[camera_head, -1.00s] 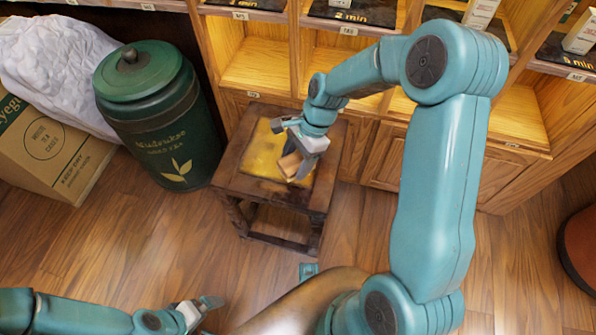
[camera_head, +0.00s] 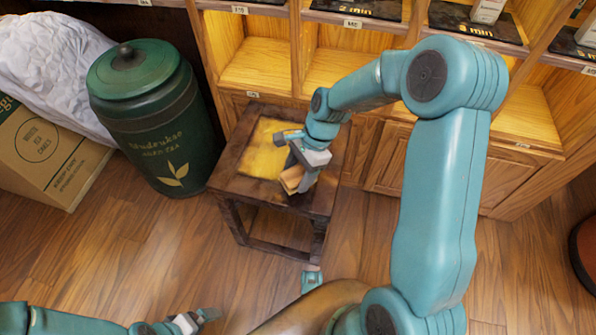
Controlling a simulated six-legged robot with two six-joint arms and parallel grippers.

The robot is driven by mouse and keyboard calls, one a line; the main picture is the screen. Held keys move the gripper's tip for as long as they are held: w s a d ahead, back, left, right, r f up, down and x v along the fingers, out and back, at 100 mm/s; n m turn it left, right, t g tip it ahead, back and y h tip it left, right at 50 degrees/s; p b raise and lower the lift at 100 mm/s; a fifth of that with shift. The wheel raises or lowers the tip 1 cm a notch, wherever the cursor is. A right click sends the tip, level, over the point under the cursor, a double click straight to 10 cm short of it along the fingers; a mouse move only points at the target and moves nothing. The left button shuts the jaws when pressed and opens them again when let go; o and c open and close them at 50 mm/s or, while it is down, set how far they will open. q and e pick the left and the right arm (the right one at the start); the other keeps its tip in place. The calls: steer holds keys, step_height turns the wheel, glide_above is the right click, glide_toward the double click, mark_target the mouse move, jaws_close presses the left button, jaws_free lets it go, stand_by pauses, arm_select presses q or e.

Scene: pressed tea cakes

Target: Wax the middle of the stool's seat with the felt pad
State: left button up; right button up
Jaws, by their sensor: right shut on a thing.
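The wooden stool stands in front of the shelves, with a dark brown seat (camera_head: 231,184) and a yellowish patch (camera_head: 258,160) over its middle. My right gripper (camera_head: 300,172) reaches down over the seat's right part. It is shut on the felt pad (camera_head: 291,181), a tan block, near the patch's front right corner. The pad looks low over the seat; its underside is hidden, so I cannot tell whether it touches. My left gripper (camera_head: 200,319) is low at the bottom edge, away from the stool; its jaw gap is unclear.
A dark green lidded tea canister (camera_head: 155,120) stands close left of the stool. A cardboard box (camera_head: 45,150) and a white cloth sack (camera_head: 55,65) are farther left. Wooden shelves (camera_head: 255,70) stand behind the stool. The floor (camera_head: 130,245) at front left is clear.

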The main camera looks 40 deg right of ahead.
steer(key=shift+f+b, duration=0.6)
steer(key=shift+f, duration=0.4)
stand_by(0.3)
